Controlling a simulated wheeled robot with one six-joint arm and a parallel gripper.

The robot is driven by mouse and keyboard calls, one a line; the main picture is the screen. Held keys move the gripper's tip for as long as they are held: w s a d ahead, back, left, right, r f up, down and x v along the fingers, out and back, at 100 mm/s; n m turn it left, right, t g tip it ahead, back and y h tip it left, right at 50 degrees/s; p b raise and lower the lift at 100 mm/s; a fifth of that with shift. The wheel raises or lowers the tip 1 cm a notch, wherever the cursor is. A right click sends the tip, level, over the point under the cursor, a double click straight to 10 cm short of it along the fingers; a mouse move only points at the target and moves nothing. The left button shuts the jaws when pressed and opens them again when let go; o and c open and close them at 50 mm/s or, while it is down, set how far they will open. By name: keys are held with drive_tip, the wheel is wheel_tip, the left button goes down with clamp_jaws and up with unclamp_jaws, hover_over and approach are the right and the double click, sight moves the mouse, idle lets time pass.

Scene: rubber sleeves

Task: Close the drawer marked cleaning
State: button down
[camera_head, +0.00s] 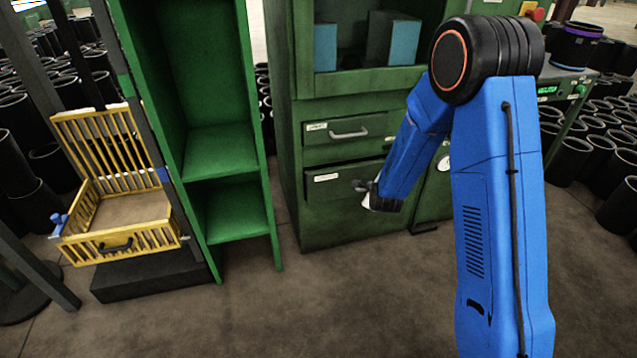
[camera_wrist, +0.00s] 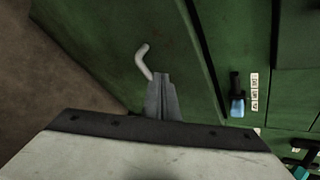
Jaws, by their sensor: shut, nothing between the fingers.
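A green cabinet (camera_head: 292,190) holds two drawers with small white labels too small to read, so I cannot tell which is marked cleaning. The upper drawer (camera_head: 325,152) has a grey bar handle (camera_head: 349,134). The lower drawer (camera_head: 326,192) is partly hidden by my gripper (camera_head: 360,186), which is in front of its right part. I cannot tell how far either drawer stands out. In the wrist view my gripper (camera_wrist: 162,78) is shut and empty, with its fingertips close beside a pale bent handle (camera_wrist: 143,62) on a green face. Whether they touch is unclear.
A green open shelf (camera_head: 225,165) stands left of the cabinet. A yellow slatted crate (camera_head: 120,240) with its lid up sits on a dark base at far left. Black sleeves (camera_head: 570,158) crowd the right side. The floor (camera_head: 310,310) in front is clear.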

drive_tip(key=s+a+n+t+y, duration=0.25)
drive_tip(key=s+a+n, duration=0.25)
drive_tip(key=s+a, duration=0.3)
drive_tip(key=n+t+y, duration=0.3)
drive_tip(key=n, duration=0.1)
approach(316, 175)
drive_tip(key=x, duration=0.6)
drive_tip(key=shift+w+a+f, duration=0.15)
drive_tip(key=shift+w+f, duration=0.05)
drive_tip(key=x, duration=0.2)
drive_tip(key=shift+w+a, duration=0.15)
drive_tip(key=shift+w, duration=0.2)
drive_tip(key=shift+w+r, duration=0.2)
drive_tip(key=shift+w, duration=0.05)
